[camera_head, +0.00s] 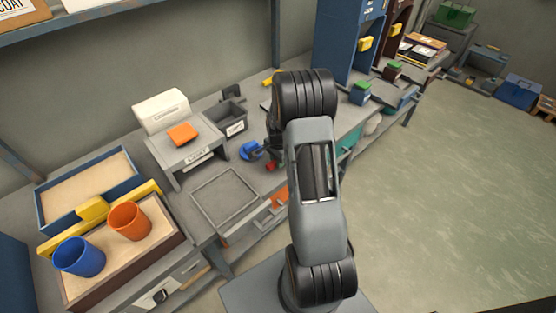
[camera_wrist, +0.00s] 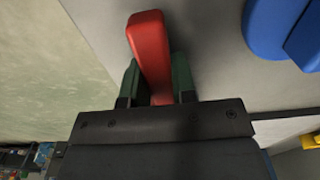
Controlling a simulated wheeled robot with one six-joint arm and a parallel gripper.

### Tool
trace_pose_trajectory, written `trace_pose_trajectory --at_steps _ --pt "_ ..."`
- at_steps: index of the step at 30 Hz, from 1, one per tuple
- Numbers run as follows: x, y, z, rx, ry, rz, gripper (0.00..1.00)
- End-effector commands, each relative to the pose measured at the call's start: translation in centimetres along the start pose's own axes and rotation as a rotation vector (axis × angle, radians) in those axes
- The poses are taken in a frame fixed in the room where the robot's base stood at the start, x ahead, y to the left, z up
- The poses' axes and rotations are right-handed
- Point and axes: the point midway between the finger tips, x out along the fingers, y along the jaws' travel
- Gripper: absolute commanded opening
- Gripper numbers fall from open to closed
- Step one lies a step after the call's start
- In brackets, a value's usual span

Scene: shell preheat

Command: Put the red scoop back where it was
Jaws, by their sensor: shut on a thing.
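The red scoop (camera_wrist: 149,50) shows in the wrist view as a red bar between the two green fingers of my gripper (camera_wrist: 156,78). My gripper is shut on it. A small red part of the scoop (camera_head: 270,166) also shows in the head view, just left of my arm over the bench. The rest of the scoop and most of my gripper are hidden there. I cannot tell whether the scoop touches the bench. A blue object (camera_head: 250,150), possibly another scoop, lies close by on the left. It also shows at the upper right of the wrist view (camera_wrist: 275,28).
A dark grey bin (camera_head: 230,119) and a scale-like stand with an orange block (camera_head: 183,134) are behind and left. An empty square tray frame (camera_head: 226,198) lies nearer. Blue (camera_head: 79,258) and orange cups (camera_head: 130,221) stand in a sand-filled tray. Open floor lies right.

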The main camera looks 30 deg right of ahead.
Motion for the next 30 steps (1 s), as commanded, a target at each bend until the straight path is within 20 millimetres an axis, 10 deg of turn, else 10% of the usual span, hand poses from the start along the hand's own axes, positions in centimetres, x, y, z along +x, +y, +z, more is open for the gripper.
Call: trace_pose_trajectory --at_steps 2,3,10,21,30 --pt "0.4 0.0 0.0 0.0 0.0 0.0 0.0" --pt "0.3 0.0 0.0 0.0 0.0 0.0 0.27" --pt "0.3 0.0 0.0 0.0 0.0 0.0 0.49" --pt "-0.6 0.0 0.0 0.0 0.001 -0.001 0.51" --pt "-5.9 -0.1 0.0 0.0 0.002 -0.004 0.51"
